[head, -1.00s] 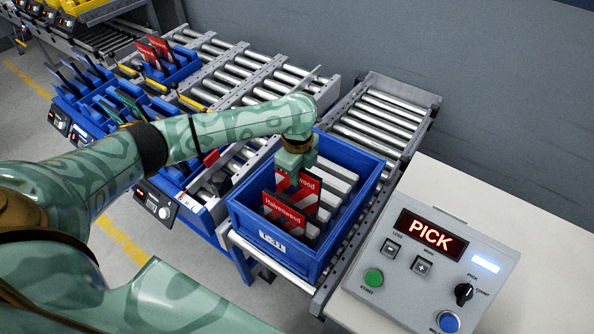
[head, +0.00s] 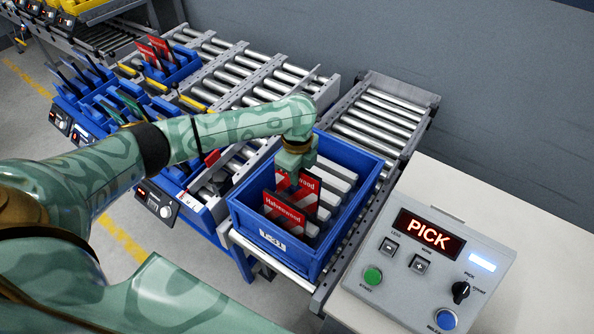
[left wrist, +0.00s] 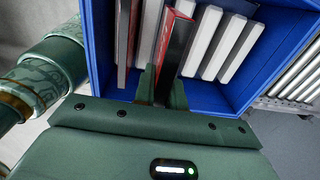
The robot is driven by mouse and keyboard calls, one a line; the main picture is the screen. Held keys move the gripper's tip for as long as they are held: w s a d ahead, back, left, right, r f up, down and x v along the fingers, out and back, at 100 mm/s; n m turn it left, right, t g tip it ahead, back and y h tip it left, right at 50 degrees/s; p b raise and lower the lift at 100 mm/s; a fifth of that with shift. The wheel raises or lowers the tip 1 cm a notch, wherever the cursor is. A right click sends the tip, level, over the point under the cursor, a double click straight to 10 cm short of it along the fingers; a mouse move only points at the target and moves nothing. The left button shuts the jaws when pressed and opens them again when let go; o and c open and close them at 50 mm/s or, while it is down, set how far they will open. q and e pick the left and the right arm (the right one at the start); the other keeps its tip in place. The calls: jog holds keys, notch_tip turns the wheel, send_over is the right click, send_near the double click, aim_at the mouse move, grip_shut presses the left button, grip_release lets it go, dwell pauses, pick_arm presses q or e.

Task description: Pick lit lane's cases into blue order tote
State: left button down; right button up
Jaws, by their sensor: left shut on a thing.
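The blue order tote (head: 322,258) stands on rollers in the middle of the head view. It also fills the top of the left wrist view (left wrist: 97,50). My left gripper (head: 296,163) reaches down into it and is shut on a red case (head: 307,190), held upright. The held case also shows between the fingers in the left wrist view (left wrist: 177,40). A second red case (head: 284,214) stands in the tote beside it, nearer the front wall. White upright slats (head: 338,172) fill the far side of the tote. My right gripper is not in view.
A grey control box (head: 432,262) reading PICK sits on the pale table at right. Blue lane bins (head: 98,100) with dark cases and a bin (head: 175,66) with red cases stand at left. A lane display (head: 157,200) is near the tote. Empty rollers (head: 378,120) lie behind it.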

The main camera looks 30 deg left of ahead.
aim_at(297, 192)
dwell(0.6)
pick_arm(q)
jog(key=shift+f+b, duration=1.9)
jog(key=shift+f, duration=2.3)
jog(key=c, duration=1)
grip_release()
jog(key=shift+o, duration=0.2)
notch_tip(297, 192, up, 8)
jog(key=p, duration=0.9)
